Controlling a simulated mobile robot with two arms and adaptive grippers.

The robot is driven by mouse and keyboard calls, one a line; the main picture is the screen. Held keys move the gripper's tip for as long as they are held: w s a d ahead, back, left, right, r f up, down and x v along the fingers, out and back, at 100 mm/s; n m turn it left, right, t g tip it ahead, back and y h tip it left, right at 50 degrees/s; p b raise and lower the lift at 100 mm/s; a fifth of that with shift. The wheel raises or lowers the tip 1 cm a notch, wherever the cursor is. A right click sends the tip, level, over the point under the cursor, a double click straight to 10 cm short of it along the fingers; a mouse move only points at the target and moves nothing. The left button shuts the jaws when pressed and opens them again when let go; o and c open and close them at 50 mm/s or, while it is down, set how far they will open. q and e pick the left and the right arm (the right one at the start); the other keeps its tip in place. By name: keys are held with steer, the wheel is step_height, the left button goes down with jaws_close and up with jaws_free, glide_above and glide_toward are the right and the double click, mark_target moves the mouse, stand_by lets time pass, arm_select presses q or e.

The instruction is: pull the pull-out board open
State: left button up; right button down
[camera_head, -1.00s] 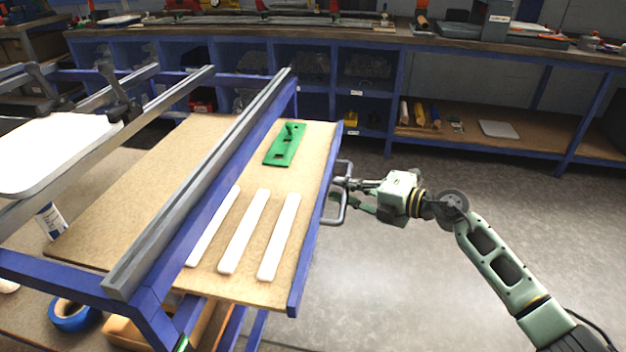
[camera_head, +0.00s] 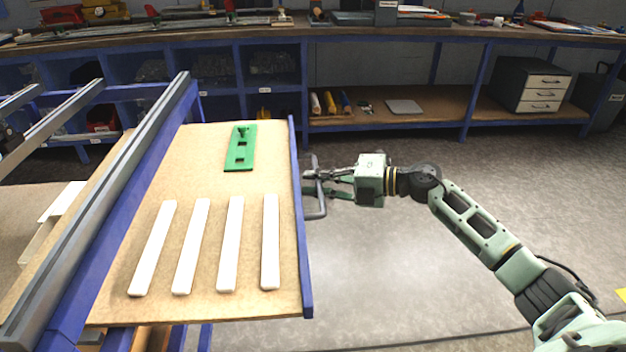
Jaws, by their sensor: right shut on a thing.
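The pull-out board (camera_head: 190,185) is a brown wooden panel with a blue front edge. It sticks out to the right from under the grey and blue frame rail. A grey metal handle (camera_head: 318,208) is fixed to the blue edge. My right gripper (camera_head: 318,183) is shut on this handle, with its arm coming from the lower right. My left gripper is out of view.
The blue frame rail (camera_head: 105,205) crosses above the board at the left. A long blue workbench (camera_head: 380,33) with shelves stands along the back, with a grey drawer cabinet (camera_head: 535,85) below it at the right. The grey floor (camera_head: 420,280) right of the board is clear.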

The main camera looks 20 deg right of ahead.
steer(key=c, duration=1.8)
jaws_free()
steer(key=v, duration=1.2)
